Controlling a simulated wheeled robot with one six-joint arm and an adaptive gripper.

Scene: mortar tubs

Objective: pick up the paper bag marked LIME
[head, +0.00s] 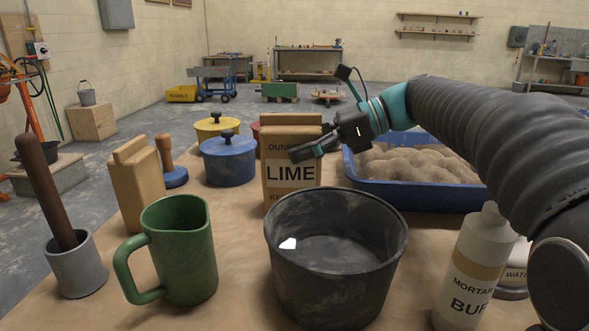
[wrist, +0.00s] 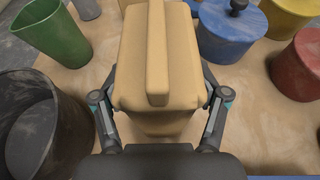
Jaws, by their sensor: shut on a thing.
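The paper bag marked LIME (head: 291,176) is tan with a pale label band and stands upright behind the black bucket (head: 335,262). The bucket's rim hides part of the bag's lower front, so I cannot tell whether the bag is clear of the table. My gripper (head: 312,149) reaches in from the right across the bag's upper front and covers part of its upper print. In the wrist view, the bag (wrist: 158,55) fills the space between the two fingers, one against each side. The gripper is shut on it.
A green jug (head: 180,250), a plain tan bag (head: 137,185) and a grey pot with a wooden handle (head: 75,262) stand left. Blue (head: 228,160) and yellow (head: 217,127) lidded pots are behind. A blue sand tub (head: 420,195) and white bottle (head: 472,265) stand right.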

